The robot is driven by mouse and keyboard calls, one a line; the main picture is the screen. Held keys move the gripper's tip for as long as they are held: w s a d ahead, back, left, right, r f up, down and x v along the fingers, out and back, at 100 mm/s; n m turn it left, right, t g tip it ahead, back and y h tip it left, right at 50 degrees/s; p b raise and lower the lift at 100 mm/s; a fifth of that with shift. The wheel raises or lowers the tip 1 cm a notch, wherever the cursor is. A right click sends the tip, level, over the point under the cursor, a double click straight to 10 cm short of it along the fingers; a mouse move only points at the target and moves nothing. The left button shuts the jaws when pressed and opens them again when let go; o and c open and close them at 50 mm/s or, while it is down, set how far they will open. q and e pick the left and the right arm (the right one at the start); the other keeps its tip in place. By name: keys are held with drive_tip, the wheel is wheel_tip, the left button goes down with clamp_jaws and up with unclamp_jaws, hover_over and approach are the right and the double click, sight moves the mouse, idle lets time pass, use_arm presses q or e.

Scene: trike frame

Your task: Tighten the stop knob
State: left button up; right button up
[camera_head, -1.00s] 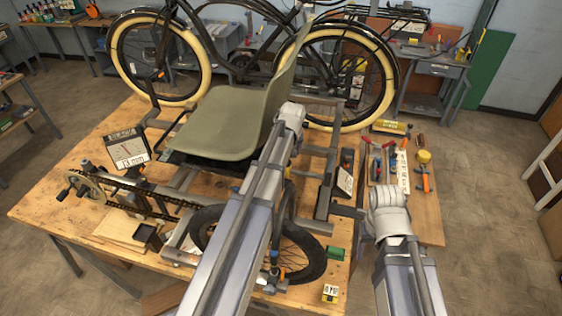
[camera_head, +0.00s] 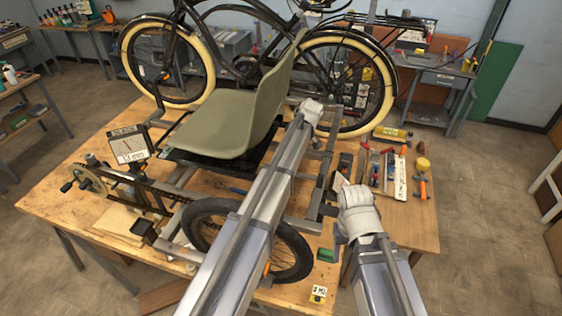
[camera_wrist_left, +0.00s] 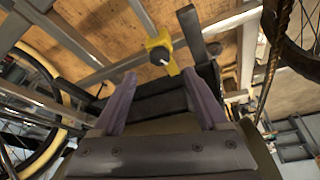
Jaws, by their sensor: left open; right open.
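In the left wrist view, a black round knob (camera_wrist_left: 160,54) sits on a yellow clamp (camera_wrist_left: 171,66) on the trike frame. I take it to be the stop knob. My left gripper (camera_wrist_left: 162,78) is open and empty, its fingers either side of the line to the knob. The knob lies just beyond the fingertips, apart from them. In the head view my left arm crosses the trike frame (camera_head: 302,225) right of the green seat (camera_head: 225,120), and hides the left gripper and knob. My right gripper (camera_head: 331,210) is small and dark, partly hidden by its wrist, near the frame's right side.
A spoked wheel (camera_head: 297,250) lies under my left arm. A gauge with a display (camera_head: 131,148) stands left of the seat. A bicycle (camera_head: 240,70) stands behind the trike.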

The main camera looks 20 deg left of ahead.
use_arm(q)
drive_tip(key=b+x, duration=0.6)
drive_tip(key=x, duration=0.1)
drive_tip(key=shift+f, duration=0.1)
clamp_jaws()
idle(0.6)
